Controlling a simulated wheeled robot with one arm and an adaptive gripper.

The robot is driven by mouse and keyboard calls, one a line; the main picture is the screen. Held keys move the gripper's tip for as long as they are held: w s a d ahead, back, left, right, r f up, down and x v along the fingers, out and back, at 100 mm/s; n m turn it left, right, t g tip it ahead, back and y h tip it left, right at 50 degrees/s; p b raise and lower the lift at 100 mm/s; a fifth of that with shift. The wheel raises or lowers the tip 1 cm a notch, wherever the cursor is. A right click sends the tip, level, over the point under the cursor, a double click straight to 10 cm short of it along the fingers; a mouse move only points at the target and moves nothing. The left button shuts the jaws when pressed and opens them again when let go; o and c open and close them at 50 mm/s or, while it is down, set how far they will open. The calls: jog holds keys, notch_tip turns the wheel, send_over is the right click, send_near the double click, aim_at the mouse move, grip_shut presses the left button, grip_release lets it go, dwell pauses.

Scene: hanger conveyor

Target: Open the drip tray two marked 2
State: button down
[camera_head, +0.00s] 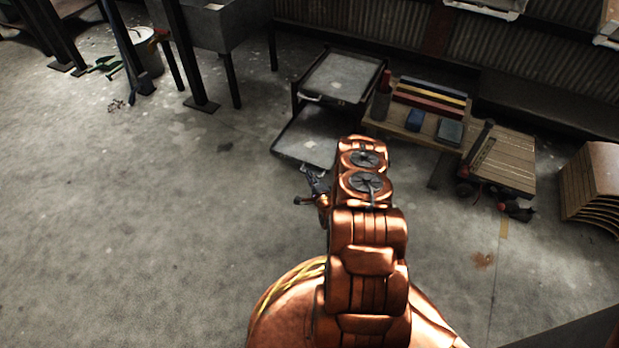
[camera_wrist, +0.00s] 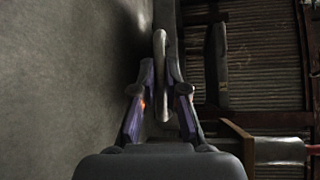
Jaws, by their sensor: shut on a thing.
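A low dark rack (camera_head: 296,97) holds an upper tray (camera_head: 340,72) with a light handle (camera_head: 312,98). Below it, a lower grey tray (camera_head: 303,132) sticks out toward my arm. No mark 2 is readable on either tray. My gripper (camera_head: 316,184) is at the near edge of the lower tray, partly hidden by my copper arm. In the wrist view, my gripper (camera_wrist: 159,92) has its two fingers on either side of a pale handle bar (camera_wrist: 160,60) and is shut on it. The tray behind the handle is seen edge-on and dark.
A wooden board (camera_head: 507,165) and stacked curved panels (camera_head: 590,185) are farther right. The floor at left is open.

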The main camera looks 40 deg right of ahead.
jog(key=shift+s+d, duration=0.15)
jog(key=c, duration=1.2)
grip_release()
jog(key=v, duration=0.7)
jog(key=shift+a, duration=0.25)
